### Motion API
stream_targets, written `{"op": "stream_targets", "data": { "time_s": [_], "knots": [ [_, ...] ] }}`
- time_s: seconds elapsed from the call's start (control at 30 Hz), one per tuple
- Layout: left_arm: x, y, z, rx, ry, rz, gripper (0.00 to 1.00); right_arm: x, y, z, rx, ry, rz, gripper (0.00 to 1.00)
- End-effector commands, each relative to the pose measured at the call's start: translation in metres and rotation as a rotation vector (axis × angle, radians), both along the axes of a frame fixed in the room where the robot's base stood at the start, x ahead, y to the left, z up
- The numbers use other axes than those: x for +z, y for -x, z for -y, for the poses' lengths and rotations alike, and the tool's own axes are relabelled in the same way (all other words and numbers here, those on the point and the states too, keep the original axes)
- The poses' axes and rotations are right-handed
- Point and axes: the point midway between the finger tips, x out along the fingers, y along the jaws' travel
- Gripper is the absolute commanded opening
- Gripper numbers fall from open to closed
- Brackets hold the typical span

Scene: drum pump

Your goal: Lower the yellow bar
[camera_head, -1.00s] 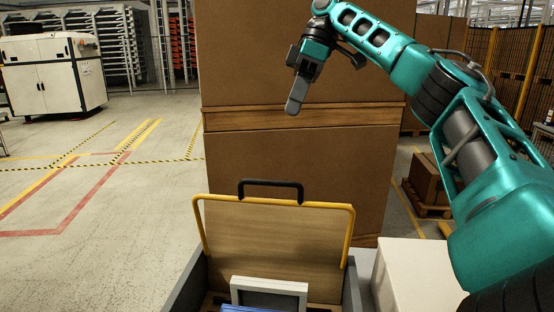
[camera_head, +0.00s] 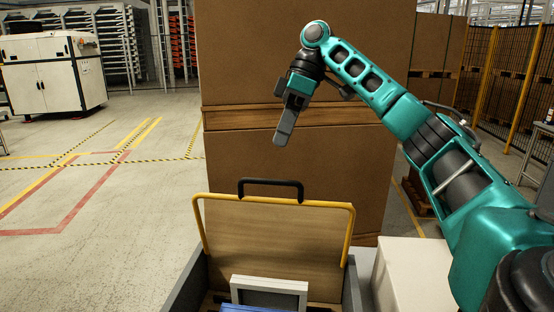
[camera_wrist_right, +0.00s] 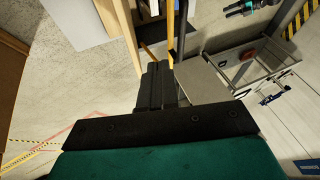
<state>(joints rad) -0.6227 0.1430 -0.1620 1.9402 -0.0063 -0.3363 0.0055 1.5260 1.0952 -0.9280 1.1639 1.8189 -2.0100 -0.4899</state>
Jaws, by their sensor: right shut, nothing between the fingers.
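The yellow bar (camera_head: 321,204) is a raised U-shaped frame around the upper edge of a wooden panel (camera_head: 275,235), with a black handle (camera_head: 270,183) rising above its top. In the head view its legs run down toward the grey box at the bottom. My right gripper (camera_head: 283,136) is above the handle and apart from it, pointing down, its fingers shut and empty. The shut fingers also show in the right wrist view (camera_wrist_right: 155,85). My left gripper is in neither view.
A tall stack of brown cartons (camera_head: 300,165) stands right behind the panel. A grey-framed item (camera_head: 270,285) sits in the box below. A white box (camera_head: 410,275) is at the right. Open floor (camera_head: 100,250) lies to the left.

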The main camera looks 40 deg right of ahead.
Motion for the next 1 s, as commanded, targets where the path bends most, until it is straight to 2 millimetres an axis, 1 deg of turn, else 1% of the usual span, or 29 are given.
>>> {"op": "stream_targets", "data": {
  "time_s": [0.03, 0.23, 0.4, 0.7, 1.0],
  "knots": [
    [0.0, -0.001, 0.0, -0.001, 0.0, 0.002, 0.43, -0.006, -0.001, -0.003, 0.006, -0.001, -0.004, 0.0],
    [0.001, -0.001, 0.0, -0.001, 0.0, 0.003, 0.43, -0.021, -0.001, -0.011, 0.003, -0.001, -0.004, 0.0],
    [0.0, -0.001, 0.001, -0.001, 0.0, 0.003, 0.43, -0.03, 0.008, -0.021, 0.002, 0.0, -0.002, 0.0],
    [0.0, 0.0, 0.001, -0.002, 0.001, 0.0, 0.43, -0.04, 0.019, -0.035, 0.0, 0.0, 0.0, 0.0],
    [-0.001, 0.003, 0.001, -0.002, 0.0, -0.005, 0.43, -0.041, 0.02, -0.037, -0.001, -0.001, 0.0, 0.0]
  ]
}}
